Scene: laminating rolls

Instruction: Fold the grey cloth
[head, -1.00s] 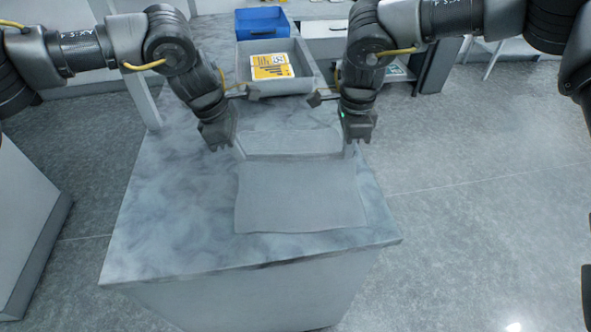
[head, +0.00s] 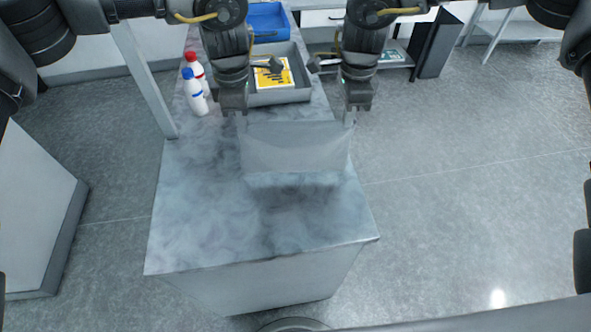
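The grey cloth (head: 295,152) hangs above the front part of the marbled table (head: 210,220), apart from the surface, with a dark shadow below it. My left gripper (head: 241,121) is shut on its upper left corner. My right gripper (head: 349,121) is shut on its upper right corner. The cloth is stretched fairly flat between the two grippers. The fingertips are small and partly blend with the cloth.
A grey tray (head: 300,93) with a yellow and white item (head: 272,77) stands behind the cloth, a blue bin (head: 268,20) beyond it. Two white bottles, one red-capped (head: 199,72) and one blue-capped (head: 194,95), stand at the left edge. The table front is clear.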

